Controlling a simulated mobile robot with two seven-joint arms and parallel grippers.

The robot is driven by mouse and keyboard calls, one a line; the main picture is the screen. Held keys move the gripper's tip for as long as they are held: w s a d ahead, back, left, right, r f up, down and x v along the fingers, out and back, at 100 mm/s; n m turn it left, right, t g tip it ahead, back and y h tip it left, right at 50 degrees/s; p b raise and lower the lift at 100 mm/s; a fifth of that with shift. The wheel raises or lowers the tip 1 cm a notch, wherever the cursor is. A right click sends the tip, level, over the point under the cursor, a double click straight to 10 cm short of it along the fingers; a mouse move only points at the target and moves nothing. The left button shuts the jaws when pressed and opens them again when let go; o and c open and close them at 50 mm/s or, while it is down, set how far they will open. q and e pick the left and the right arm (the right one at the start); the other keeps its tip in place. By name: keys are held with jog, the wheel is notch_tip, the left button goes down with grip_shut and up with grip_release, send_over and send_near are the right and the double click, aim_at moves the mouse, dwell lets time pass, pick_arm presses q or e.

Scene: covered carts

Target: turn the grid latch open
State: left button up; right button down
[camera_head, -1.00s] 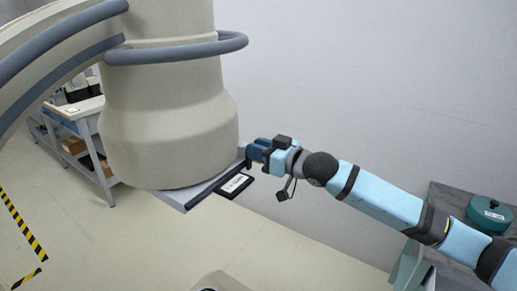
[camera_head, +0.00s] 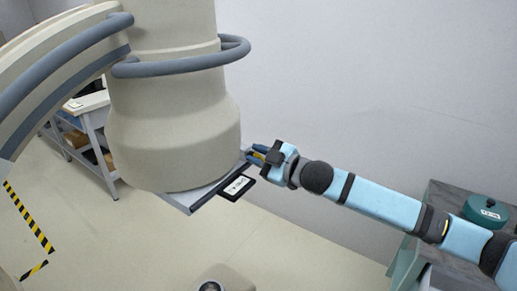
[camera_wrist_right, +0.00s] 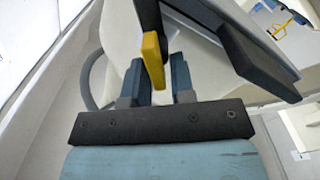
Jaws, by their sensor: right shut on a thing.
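The yellow grid latch (camera_head: 256,155) is at the right corner of a flat grey plate (camera_head: 190,199) under the big beige machine head (camera_head: 172,130). In the right wrist view the latch (camera_wrist_right: 154,62) is a short yellow lever beside a dark bar, its lower end between my blue fingers. My right gripper (camera_head: 258,154) is shut on the latch; its fingers (camera_wrist_right: 155,82) also show in the wrist view. The latch's pivot is not clear to see. My left gripper is not in view.
A black piece with a white label (camera_head: 238,187) sticks out from the plate's front edge. A workbench (camera_head: 95,120) stands at the left, and a teal case (camera_head: 487,211) sits on a cart at the right.

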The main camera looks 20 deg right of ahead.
jog(key=n, duration=0.2)
jog(key=n+p, duration=0.1)
jog(key=n, duration=0.1)
jog(key=shift+s+a+f+n+p, duration=0.2)
jog(key=shift+n+p, duration=0.1)
jog(key=shift+n, duration=0.1)
jog(key=n, duration=0.2)
jog(key=f+n+p, duration=0.1)
jog(key=n, duration=0.2)
jog(key=shift+a, duration=0.1)
jog(key=shift+f+n, duration=0.1)
jog(key=shift+n, duration=0.3)
jog(key=c, duration=1.2)
grip_release()
jog(key=b+v, duration=0.3)
jog(key=v, duration=1.1)
